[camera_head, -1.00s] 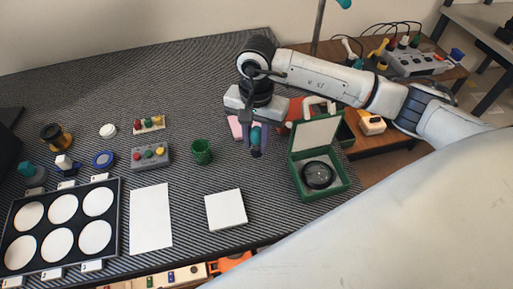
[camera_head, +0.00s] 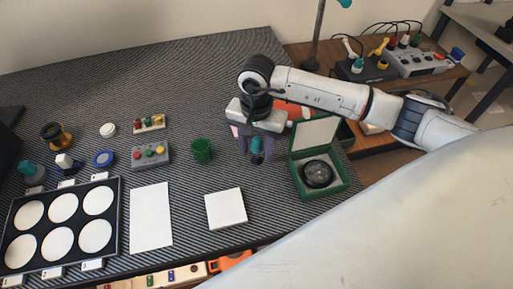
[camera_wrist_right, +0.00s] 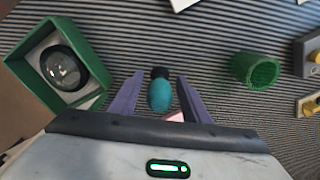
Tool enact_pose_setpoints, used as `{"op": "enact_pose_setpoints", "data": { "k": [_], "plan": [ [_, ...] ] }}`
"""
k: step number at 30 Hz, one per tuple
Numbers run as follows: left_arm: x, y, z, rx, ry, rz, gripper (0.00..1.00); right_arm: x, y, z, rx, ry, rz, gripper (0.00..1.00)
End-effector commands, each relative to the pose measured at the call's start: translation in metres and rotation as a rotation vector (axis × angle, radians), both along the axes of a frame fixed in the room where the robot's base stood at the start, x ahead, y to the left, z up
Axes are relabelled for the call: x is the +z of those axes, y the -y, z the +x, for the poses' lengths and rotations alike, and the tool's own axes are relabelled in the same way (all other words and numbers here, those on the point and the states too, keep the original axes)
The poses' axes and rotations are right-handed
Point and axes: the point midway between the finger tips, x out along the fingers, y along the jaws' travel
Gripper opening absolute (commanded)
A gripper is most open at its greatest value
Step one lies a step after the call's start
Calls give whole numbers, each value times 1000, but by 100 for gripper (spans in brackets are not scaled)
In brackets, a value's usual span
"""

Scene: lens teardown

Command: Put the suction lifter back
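The suction lifter, with a teal bulb and a black end, is at the right of the mat in the head view (camera_head: 256,146). It also shows in the right wrist view (camera_wrist_right: 160,93), black end pointing away from the wrist. My right gripper (camera_head: 255,151) is around the lifter, its two purple fingers spread. In the wrist view (camera_wrist_right: 159,88) a gap shows between each finger and the bulb. I cannot tell whether the lifter rests on the mat or in a holder. My left gripper is not in view.
An open green box (camera_head: 333,186) with a dark lens stands right of the gripper. A green cup (camera_head: 202,151) stands to the left. A pink item (camera_wrist_right: 175,118) is partly hidden under the gripper. A white square (camera_head: 226,208) lies in front, with bare mat around it.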

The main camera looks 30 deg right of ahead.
Motion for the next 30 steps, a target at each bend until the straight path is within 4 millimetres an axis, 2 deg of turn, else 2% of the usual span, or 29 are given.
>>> {"op": "enact_pose_setpoints", "data": {
  "k": [6,8,21,25,30],
  "plan": [
    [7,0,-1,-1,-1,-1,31,6,0,0,0,0,0,43],
    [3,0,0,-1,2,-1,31,12,0,1,1,4,0,43],
    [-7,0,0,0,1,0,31,101,0,1,0,4,0,43],
    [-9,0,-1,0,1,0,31,116,0,0,0,1,0,43],
    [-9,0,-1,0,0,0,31,124,0,0,0,1,-1,43]
  ]
}}
